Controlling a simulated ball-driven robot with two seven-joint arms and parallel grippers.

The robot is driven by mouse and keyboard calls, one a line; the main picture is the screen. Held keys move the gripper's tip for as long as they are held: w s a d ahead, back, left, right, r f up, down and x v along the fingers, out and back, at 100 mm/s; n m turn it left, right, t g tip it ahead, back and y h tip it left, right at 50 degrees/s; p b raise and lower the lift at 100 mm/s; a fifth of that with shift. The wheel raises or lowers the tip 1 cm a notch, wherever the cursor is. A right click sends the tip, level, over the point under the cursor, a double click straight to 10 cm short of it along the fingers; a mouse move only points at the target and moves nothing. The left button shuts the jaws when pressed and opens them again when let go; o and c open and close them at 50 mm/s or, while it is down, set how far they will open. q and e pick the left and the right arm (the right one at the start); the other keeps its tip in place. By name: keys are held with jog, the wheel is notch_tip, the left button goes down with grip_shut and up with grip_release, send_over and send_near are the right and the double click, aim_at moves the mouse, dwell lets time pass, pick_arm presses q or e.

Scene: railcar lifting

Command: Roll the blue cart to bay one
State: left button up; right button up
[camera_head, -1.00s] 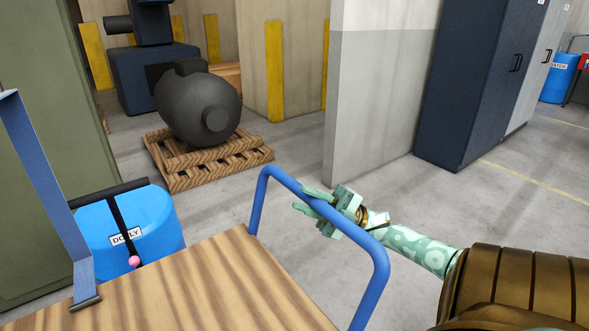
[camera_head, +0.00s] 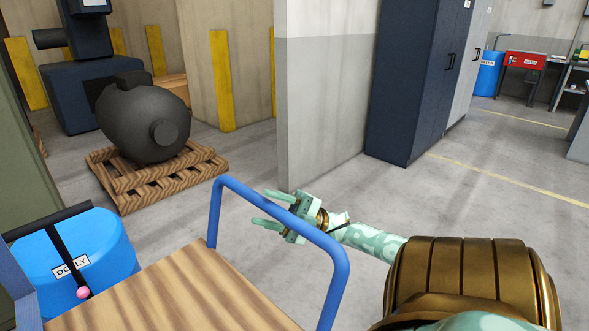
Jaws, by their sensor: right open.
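The blue cart has a wooden deck (camera_head: 165,290) and a blue tube handle (camera_head: 236,187), at the lower left and centre of the head view. A flat blue upright (camera_head: 20,290) shows at the deck's left, cut by the picture edge. My right gripper (camera_head: 260,207) is open at the handle's top bar, with its fingers reaching to both sides of the bar in the picture. I cannot tell whether it touches the bar. The cart's wheels are out of view. My left gripper is out of view. No bay one marking can be made out.
A blue drum (camera_head: 100,262) with a DOLLY sign and black bar stands left of the cart. Beyond are a dark tank (camera_head: 140,125) on a wooden pallet (camera_head: 160,196), a wall end (camera_head: 320,120) and dark cabinets (camera_head: 415,80). Open floor lies right of the wall.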

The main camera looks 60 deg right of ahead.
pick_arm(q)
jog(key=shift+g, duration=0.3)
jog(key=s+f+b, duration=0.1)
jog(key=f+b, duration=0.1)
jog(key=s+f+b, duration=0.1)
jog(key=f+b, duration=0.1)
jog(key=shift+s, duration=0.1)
pick_arm(e)
jog(key=v, duration=1.5)
